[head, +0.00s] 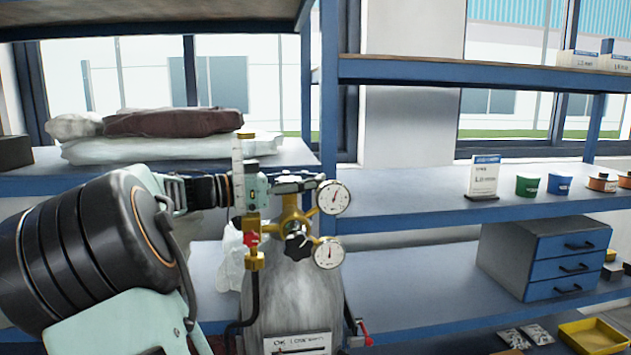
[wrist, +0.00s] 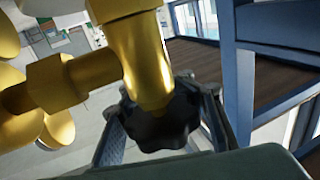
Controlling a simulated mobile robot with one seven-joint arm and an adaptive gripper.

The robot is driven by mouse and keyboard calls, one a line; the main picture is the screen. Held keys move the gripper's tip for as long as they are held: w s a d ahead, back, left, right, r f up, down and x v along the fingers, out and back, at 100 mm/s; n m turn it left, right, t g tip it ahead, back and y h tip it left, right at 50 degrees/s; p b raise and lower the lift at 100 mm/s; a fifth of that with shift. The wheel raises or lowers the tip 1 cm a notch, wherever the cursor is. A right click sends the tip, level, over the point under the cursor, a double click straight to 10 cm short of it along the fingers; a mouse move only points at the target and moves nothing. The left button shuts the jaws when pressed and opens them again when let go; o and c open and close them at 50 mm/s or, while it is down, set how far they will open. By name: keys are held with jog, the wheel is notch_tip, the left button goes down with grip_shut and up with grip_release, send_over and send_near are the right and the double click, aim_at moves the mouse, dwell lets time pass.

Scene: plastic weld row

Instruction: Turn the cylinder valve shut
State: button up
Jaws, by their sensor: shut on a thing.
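The grey gas cylinder (head: 283,292) stands upright in front of the shelving in the head view, with brass fittings (head: 290,208) on top. My gripper (head: 298,184) is at the top of these fittings, coming from the left. In the wrist view, the black lobed handwheel of the cylinder valve (wrist: 163,118) sits between the two fingers of my gripper (wrist: 164,125), which are shut on it. A brass stem (wrist: 140,55) crosses in front of the wheel. In the head view the fingers mostly hide the handwheel.
Two round gauges (head: 333,198) (head: 329,253), a black regulator knob (head: 297,245) and a red knob (head: 251,239) are close to my gripper. Blue shelving (head: 400,210) stands behind, with stacked bags (head: 172,122) at left and a drawer box (head: 545,262) at right.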

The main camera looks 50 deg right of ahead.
jog(key=shift+a+m+g+y, duration=0.15)
jog(key=shift+m+g+y, duration=0.2)
jog(key=shift+g, duration=0.25)
grip_shut()
jog(key=shift+s+m+g+y+b, duration=0.25)
jog(key=shift+m+g+b, duration=0.15)
jog(key=shift+m+g, duration=0.1)
jog(key=shift+s+a+m+g+y, duration=0.15)
jog(key=shift+m+g+y, duration=0.2)
jog(key=shift+g, duration=0.25)
jog(key=m+g+y, duration=0.2)
jog(key=s+a+m+g+y+p, duration=0.1)
jog(key=y, duration=0.1)
jog(key=a+m+g+y, duration=0.1)
jog(key=m+g+y, duration=0.1)
jog(key=shift+s+r+m+g+y, duration=0.15)
jog(key=shift+s+m+g+y, duration=0.15)
jog(key=shift+s, duration=0.1)
jog(key=shift+s+a+r+y, duration=0.1)
jog(key=shift+a+r+y, duration=0.05)
jog(key=shift+y, duration=0.1)
